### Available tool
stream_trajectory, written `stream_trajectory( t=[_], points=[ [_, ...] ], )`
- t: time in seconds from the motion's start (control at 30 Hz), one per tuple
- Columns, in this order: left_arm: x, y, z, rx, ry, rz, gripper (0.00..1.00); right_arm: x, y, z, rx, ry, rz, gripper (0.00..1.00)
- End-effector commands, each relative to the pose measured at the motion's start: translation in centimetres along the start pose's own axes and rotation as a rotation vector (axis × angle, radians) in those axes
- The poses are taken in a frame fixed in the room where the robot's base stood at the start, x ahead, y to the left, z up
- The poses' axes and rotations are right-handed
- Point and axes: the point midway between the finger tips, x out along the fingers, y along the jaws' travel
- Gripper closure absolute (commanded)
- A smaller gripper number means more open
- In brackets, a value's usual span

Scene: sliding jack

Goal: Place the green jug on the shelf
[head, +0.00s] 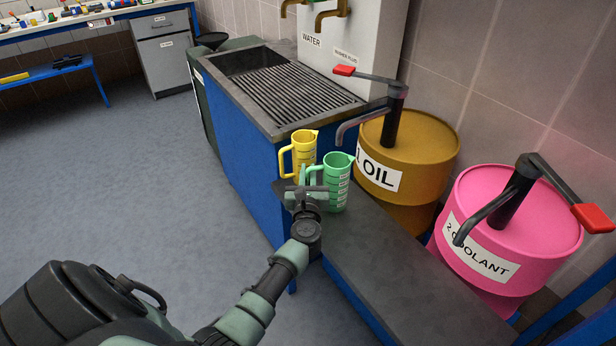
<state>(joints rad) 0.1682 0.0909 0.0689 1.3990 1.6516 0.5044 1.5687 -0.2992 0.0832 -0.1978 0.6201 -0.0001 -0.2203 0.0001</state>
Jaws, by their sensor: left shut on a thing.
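The green jug (338,181) stands upright at the far end of the dark low shelf (400,278), beside the sink unit; I cannot tell if its base touches the surface. My left gripper (309,190) is at the jug's left side, shut on its handle. The gripper hides part of the handle. My right gripper is not in view.
A yellow jug (301,152) stands just behind the green one. The sink unit (277,87) is beyond. An oil drum (408,150) and a pink coolant drum (513,225) with pump levers stand right of the shelf. The shelf's near part is clear.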

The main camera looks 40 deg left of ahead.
Motion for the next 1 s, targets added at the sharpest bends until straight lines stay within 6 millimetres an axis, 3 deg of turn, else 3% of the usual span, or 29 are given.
stream_trajectory(
  t=[0.23, 0.27, 0.33, 0.73, 1.0],
  points=[
    [0.0, 0.0, -0.3, -0.001, 0.0, 0.0, 1.0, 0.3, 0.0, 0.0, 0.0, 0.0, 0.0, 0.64],
    [-0.1, 0.0, -0.3, 0.0, 0.001, 0.0, 0.85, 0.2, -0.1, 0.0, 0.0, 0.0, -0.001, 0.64],
    [-0.1, 0.0, -0.1, 0.0, 0.001, 0.0, 0.66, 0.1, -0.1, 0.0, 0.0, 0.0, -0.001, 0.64],
    [-0.1, 0.0, 0.4, 0.001, 0.0, 0.0, 0.66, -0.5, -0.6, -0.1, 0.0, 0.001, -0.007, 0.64],
    [-5.2, -0.1, -0.1, -0.002, 0.004, -0.001, 0.66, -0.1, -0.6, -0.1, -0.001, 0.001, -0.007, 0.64]
  ],
)
